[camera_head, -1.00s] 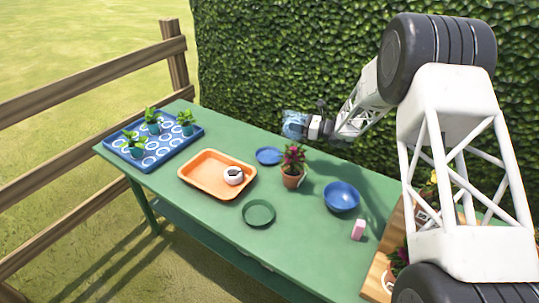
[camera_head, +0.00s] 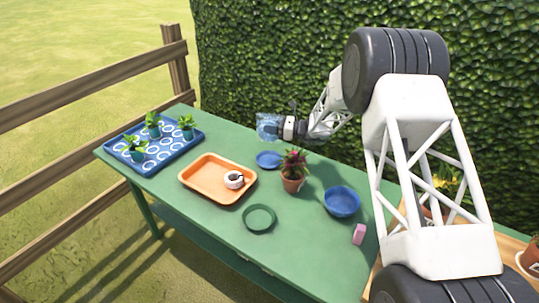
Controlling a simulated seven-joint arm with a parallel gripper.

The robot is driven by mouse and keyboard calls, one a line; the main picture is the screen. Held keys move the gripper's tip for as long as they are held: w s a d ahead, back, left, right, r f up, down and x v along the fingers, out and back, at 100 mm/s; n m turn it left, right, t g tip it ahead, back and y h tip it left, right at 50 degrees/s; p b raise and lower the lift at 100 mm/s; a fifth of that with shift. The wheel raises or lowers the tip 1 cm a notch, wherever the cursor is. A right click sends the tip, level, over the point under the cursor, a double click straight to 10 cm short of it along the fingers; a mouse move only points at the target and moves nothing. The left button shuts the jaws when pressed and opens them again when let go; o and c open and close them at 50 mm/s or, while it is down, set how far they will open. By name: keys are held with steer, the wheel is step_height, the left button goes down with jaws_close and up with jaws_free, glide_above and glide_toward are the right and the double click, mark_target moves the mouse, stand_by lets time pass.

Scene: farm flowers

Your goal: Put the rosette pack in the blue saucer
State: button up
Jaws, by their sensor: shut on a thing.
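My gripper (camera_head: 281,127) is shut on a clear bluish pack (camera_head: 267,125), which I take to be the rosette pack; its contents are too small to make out. I hold it in the air toward the back edge of the green table. The small flat blue saucer (camera_head: 268,160) lies on the table, below the pack in the picture, with a visible gap between them. The saucer looks empty.
A potted flowering plant (camera_head: 293,172) stands just right of the saucer, with a blue bowl (camera_head: 341,201) beyond it. A green saucer (camera_head: 259,219), pink block (camera_head: 359,234) and blue seedling tray (camera_head: 158,166) are also on the table (camera_head: 300,255).

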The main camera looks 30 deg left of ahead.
mark_target(270, 139)
steer(key=shift+f, duration=2.95)
steer(key=shift+f, duration=0.1)
steer(key=shift+f, duration=1.75)
steer(key=shift+f, duration=0.15)
steer(key=o, duration=0.9)
steer(key=shift+d, duration=0.1)
steer(key=v, duration=1.2)
